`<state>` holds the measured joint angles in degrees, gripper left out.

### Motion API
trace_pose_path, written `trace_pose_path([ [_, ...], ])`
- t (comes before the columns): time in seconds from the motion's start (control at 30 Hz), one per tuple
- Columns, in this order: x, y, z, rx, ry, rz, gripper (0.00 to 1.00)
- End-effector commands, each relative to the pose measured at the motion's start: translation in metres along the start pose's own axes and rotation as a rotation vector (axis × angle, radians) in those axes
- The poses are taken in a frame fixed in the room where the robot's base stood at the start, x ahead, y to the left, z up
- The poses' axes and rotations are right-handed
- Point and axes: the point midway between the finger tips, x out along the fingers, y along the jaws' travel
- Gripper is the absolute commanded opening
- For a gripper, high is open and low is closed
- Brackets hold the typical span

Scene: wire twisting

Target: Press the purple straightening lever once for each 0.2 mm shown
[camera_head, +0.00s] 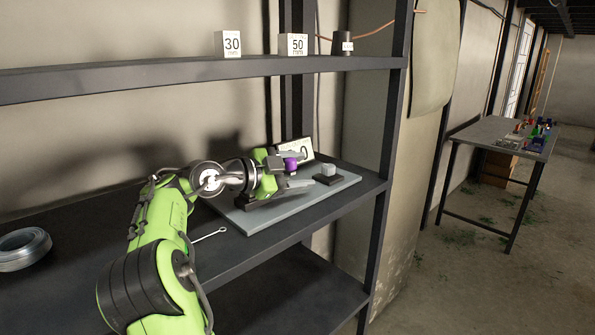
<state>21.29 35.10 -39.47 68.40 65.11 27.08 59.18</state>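The purple lever (291,164) shows as a rounded knob above a grey base plate (258,217) on the middle shelf. My gripper (297,170) is at the lever, with its two grey fingers apart, one above and one below the knob in the picture. Whether a finger touches the knob, I cannot tell. A pale display card (306,149) leans behind the gripper. Only a "0" at its right end reads clearly; the rest is hidden by my gripper. The lever's lower part is hidden too.
A dark block with a pale cube (328,171) stands on the plate, right of my gripper. The upper shelf (180,76) runs above my arm, with "30 mm" (229,43) and "50 mm" (293,44) blocks.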

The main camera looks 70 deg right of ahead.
Motion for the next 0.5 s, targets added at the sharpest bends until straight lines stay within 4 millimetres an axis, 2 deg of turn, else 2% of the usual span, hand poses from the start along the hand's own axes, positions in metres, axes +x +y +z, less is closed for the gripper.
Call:
trace_pose_path([
  [0.17, -0.011, 0.0, -0.001, 0.001, 0.002, 0.002, 0.58],
  [0.27, -0.034, -0.001, -0.001, 0.001, -0.001, -0.001, 0.58],
  [0.5, -0.104, -0.003, -0.001, 0.0, 0.0, -0.003, 0.58],
])
